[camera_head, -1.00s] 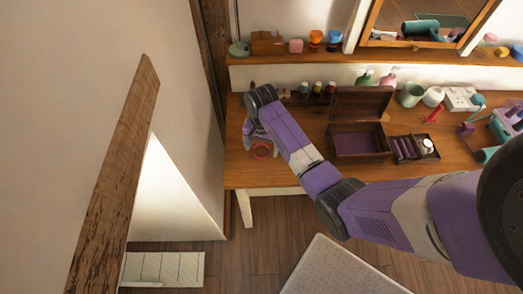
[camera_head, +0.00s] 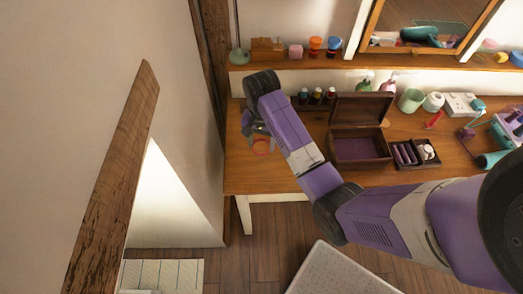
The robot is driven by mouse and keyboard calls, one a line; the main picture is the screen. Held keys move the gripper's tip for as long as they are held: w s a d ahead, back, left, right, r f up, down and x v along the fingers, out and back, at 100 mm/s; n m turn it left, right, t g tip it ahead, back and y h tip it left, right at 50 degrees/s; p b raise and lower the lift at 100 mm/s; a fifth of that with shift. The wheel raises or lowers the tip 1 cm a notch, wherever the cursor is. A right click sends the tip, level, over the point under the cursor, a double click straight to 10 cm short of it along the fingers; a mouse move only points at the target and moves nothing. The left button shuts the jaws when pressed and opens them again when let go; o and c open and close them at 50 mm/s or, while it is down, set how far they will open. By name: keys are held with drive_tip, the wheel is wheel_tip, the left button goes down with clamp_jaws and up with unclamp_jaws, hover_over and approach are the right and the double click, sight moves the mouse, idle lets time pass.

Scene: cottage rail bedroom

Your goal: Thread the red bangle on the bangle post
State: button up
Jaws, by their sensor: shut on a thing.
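The red bangle (camera_head: 262,147) shows at the left end of the wooden dressing table, below my wrist. My gripper (camera_head: 259,137) is shut on the bangle, which hangs at the fingertips. The bangle appears tilted, and I cannot tell its height over the tabletop. A small teal and grey shape (camera_head: 246,120) is partly hidden just left of my gripper; I cannot tell what it is. I cannot make out the bangle post for certain; my arm covers part of the table.
An open dark wooden box (camera_head: 360,150) stands right of my forearm, beside a dark tray (camera_head: 415,153). Small bottles (camera_head: 317,96) stand behind. A shelf (camera_head: 300,64) with jars and a mirror runs along the back. The table's front left (camera_head: 245,180) is clear.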

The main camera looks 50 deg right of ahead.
drive_tip(key=r, duration=0.1)
drive_tip(key=w+d+r+b, duration=0.1)
drive_tip(key=r, duration=0.1)
drive_tip(key=w+d+r, duration=0.1)
drive_tip(key=r, duration=0.1)
drive_tip(key=shift+w, duration=0.25)
drive_tip(key=shift+m, duration=0.5)
drive_tip(key=w+d+r+b, duration=0.1)
drive_tip(key=w+d+b, duration=0.1)
drive_tip(key=w+d, duration=0.2)
drive_tip(key=w+d+r+b, duration=0.1)
drive_tip(key=w+d+b, duration=0.1)
drive_tip(key=w+d, duration=0.3)
drive_tip(key=w+d+r+b, duration=0.2)
drive_tip(key=w+d, duration=0.3)
drive_tip(key=d, duration=0.1)
drive_tip(key=shift+w+d, duration=0.15)
drive_tip(key=shift+d, duration=0.1)
drive_tip(key=shift+r+p, duration=0.1)
drive_tip(key=shift+p, duration=0.25)
drive_tip(key=shift+f+b, duration=3.35)
drive_tip(key=shift+f, duration=1.25)
drive_tip(key=shift+f+b, duration=1.8)
drive_tip(key=shift+f, duration=0.4)
